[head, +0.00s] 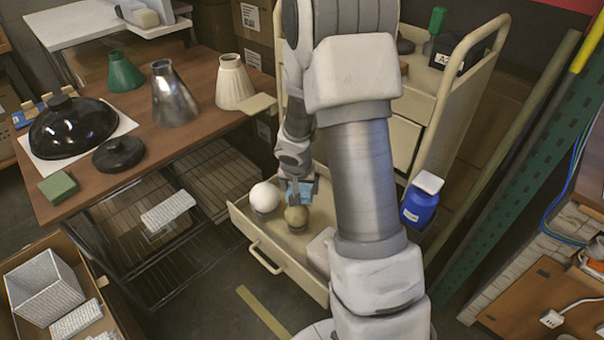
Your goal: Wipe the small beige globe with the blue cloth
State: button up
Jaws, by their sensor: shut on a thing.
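The small beige globe (296,216) sits in the open drawer (262,238) of the cream cart, beside a larger white globe (264,196) on its left. My gripper (299,197) points down just above the beige globe. It is shut on the blue cloth (304,188), which shows as a small light-blue patch between the fingers. The cloth is at or very near the globe's top; I cannot tell whether they touch. My arm hides part of the drawer's right side.
A white block (320,250) lies in the drawer near my arm. The wooden table (190,135) at left holds shades, a black dome (70,125) and a green block (58,187). A blue container (419,205) hangs at the cart's right side. A box (45,285) stands lower left.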

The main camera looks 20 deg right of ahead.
jog(key=shift+r+p, duration=0.9)
jog(key=shift+r, duration=0.45)
jog(key=shift+w+f+b, duration=0.1)
jog(key=shift+w+b, duration=0.05)
jog(key=shift+b, duration=0.15)
